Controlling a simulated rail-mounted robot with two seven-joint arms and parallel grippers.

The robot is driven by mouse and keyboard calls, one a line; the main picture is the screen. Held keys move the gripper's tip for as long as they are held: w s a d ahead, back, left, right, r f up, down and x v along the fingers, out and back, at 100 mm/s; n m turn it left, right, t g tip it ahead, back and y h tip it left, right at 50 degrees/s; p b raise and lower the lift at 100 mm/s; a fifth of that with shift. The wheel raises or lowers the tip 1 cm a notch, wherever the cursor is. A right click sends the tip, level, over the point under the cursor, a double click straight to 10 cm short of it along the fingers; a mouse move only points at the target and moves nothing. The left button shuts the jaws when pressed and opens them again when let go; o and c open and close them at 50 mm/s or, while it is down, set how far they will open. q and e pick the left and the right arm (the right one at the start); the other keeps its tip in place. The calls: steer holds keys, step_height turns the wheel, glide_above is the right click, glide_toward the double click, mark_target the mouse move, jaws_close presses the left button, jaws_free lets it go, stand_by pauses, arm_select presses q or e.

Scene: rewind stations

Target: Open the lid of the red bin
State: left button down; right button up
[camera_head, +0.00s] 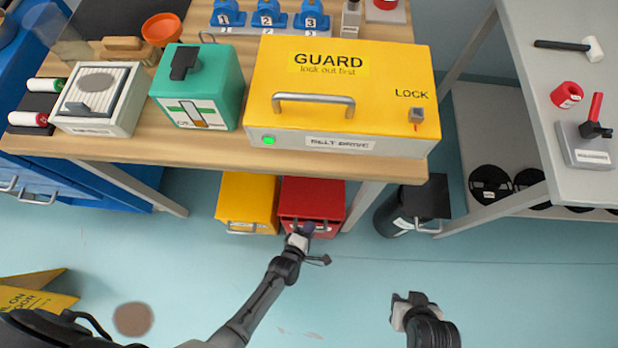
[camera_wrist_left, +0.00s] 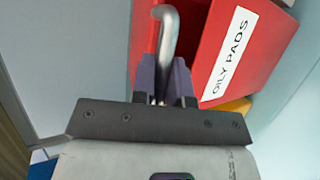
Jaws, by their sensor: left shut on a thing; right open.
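The red bin (camera_head: 313,196) stands on the floor under the front edge of the wooden table, beside a yellow bin. My left gripper (camera_head: 299,238) is at its front edge. In the left wrist view the red bin (camera_wrist_left: 268,45) carries a white "OILY PADS" label. There my left gripper (camera_wrist_left: 163,88) is shut on a silver bar handle (camera_wrist_left: 168,38) at the bin. My right gripper (camera_head: 410,298) is open and empty above the floor to the right.
The yellow bin (camera_head: 247,199) stands directly left of the red one. A table leg (camera_head: 362,203) is close on its right, then a black container (camera_head: 424,205). The wooden table (camera_head: 215,150) overhangs the bins. The floor in front is mostly clear.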

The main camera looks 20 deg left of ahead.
arm_select(q)
steer(key=shift+w+a+r+p, duration=0.15)
steer(key=shift+w+r+p, duration=0.55)
steer(key=shift+r+p, duration=0.8)
steer(key=shift+w+a+r+p, duration=0.2)
steer(key=shift+w+r+p, duration=0.55)
steer(key=shift+r+p, duration=0.65)
steer(key=shift+w+a+r+p, duration=0.15)
steer(key=shift+w+r+p, duration=0.75)
steer(key=shift+r, duration=0.95)
steer(key=shift+s, duration=0.15)
steer(key=c, duration=1.1)
jaws_free()
steer(key=shift+c, duration=0.2)
steer(key=shift+s+p, duration=0.15)
steer(key=shift+p, duration=0.15)
